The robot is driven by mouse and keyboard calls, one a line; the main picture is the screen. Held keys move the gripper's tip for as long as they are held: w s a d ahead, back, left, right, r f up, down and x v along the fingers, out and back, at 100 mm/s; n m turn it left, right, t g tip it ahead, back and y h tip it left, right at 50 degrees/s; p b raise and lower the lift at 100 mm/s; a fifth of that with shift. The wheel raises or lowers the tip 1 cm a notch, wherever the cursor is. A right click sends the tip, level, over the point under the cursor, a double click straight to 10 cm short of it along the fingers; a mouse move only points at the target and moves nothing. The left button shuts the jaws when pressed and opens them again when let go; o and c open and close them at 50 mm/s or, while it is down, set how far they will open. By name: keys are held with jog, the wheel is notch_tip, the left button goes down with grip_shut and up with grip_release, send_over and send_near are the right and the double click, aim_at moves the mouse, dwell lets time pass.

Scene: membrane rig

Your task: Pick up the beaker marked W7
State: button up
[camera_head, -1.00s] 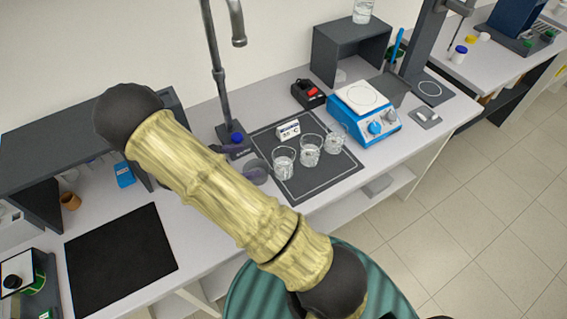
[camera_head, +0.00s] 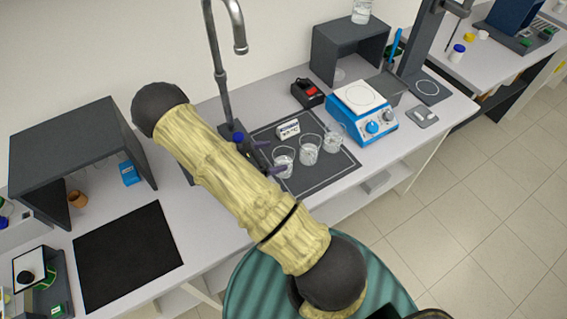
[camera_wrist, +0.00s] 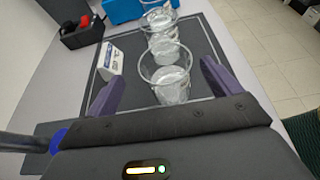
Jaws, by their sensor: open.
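Three clear glass beakers stand upright in a row on a dark mat (camera_head: 318,179). The left one (camera_head: 284,166) is nearest my gripper (camera_head: 274,158); the middle one (camera_head: 309,155) and right one (camera_head: 333,143) stand beyond. No W7 mark can be read on any of them. In the wrist view, my gripper (camera_wrist: 160,86) is open, its purple fingers on either side of the nearest beaker (camera_wrist: 171,88), with a gap to each. The middle beaker (camera_wrist: 161,36) and the farthest one (camera_wrist: 158,17) line up behind it.
A small white display block (camera_head: 288,129) stands beside the beakers. A blue hotplate (camera_head: 366,122) and a black-and-red device (camera_head: 307,93) are beyond. A tall metal tap (camera_head: 222,72) rises behind my gripper. A black mat (camera_head: 128,255) lies clear at left.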

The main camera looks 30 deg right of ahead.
aim_at(292, 153)
jog(key=p+x, duration=0.2)
jog(key=x, duration=0.2)
jog(key=shift+s+d+r+p, duration=0.1)
jog(key=shift+s+d+p, duration=0.05)
jog(key=shift+s+p, duration=0.2)
jog(key=shift+w+d+f, duration=0.1)
jog(key=shift+d+f, duration=0.15)
jog(key=shift+d, duration=0.05)
jog(key=c, duration=1.2)
jog(key=shift+a+r, duration=0.1)
jog(key=shift+r, duration=0.1)
jog(key=shift+c, duration=0.2)
notch_tip(292, 153, up, 10)
jog(key=b, duration=0.3)
jog(key=shift+f, duration=0.15)
